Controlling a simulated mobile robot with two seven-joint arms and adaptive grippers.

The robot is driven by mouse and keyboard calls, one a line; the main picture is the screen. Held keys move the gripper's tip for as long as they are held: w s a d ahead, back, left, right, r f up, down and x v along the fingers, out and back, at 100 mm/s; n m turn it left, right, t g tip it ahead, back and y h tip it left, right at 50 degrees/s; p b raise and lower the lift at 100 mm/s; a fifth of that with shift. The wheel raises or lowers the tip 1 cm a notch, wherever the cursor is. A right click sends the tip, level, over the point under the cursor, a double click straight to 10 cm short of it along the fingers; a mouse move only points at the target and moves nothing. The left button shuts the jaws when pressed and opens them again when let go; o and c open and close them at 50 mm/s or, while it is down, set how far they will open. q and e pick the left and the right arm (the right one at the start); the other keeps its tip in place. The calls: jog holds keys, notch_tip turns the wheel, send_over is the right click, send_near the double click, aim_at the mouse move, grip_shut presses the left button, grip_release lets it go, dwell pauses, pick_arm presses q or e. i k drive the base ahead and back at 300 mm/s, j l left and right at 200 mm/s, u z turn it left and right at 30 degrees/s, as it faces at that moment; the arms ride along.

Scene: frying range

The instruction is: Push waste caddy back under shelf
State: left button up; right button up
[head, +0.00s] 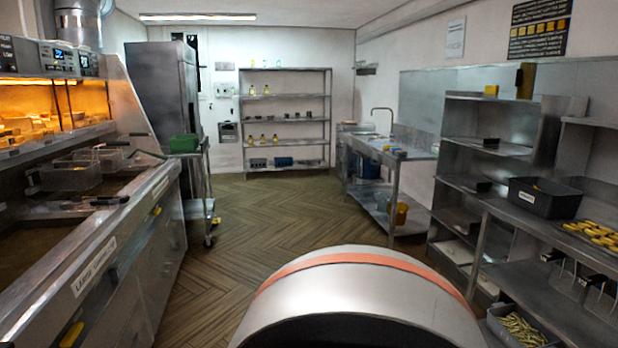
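I cannot tell for certain which thing is the waste caddy. A black labelled bin (543,198) sits on the right-hand steel counter. A grey container of fries or chips (517,328) is low at the bottom right, below that counter. A green box (184,143) sits on the wheeled trolley at the left. Neither of my grippers shows in the head view.
The fryer range (125,235) runs along the left side. A steel rack (286,122) with bottles stands at the back wall. The wheeled trolley (207,190) stands past the fryers. The wooden floor (270,215) is clear down the middle. A large curved silver body fills the bottom centre.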

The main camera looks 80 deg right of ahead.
aim_at(548, 200)
jog(key=z, duration=4.2)
jog(key=i+j+z, duration=0.7)
jog(key=i+j, duration=0.2)
jog(key=j, duration=0.15)
jog(key=i+j+z, duration=0.15)
jog(key=j, duration=0.2)
jog(key=i+j, duration=0.15)
jog(key=j, duration=0.2)
jog(key=i+j+z, duration=0.1)
jog(key=j, duration=0.25)
jog(key=i+j, duration=0.2)
jog(key=j, duration=0.2)
jog(key=i+z, duration=0.05)
